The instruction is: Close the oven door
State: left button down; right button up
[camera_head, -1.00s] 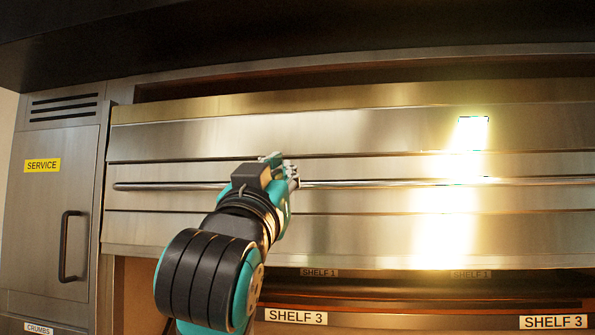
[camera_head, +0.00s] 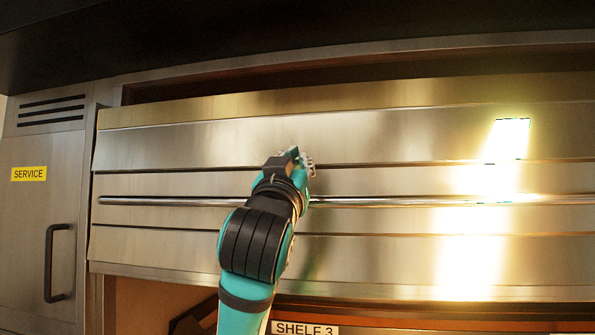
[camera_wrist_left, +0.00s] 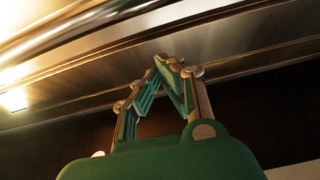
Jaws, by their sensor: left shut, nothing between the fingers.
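The oven door (camera_head: 390,138) is a wide brushed-steel panel with a long horizontal bar handle (camera_head: 160,201). In the head view it stands tilted, with a dark gap along its top edge and an opening below it. My left gripper (camera_head: 306,160) is in front of the door near the middle, just above the handle line. Its fingers are shut and empty, and whether they touch the door I cannot tell. In the left wrist view, the shut fingers (camera_wrist_left: 165,62) point at the steel panel, with the handle bar (camera_wrist_left: 75,30) at upper left. My right gripper is not in view.
A steel side cabinet (camera_head: 30,220) with a yellow SERVICE label and a dark handle (camera_head: 53,262) stands at the left. A SHELF 3 label (camera_head: 304,329) shows below the door. A dark overhang (camera_head: 250,35) spans the top.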

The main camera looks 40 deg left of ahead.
pick_arm(q)
notch_tip(320, 180, down, 4)
jog(key=shift+w, duration=0.1)
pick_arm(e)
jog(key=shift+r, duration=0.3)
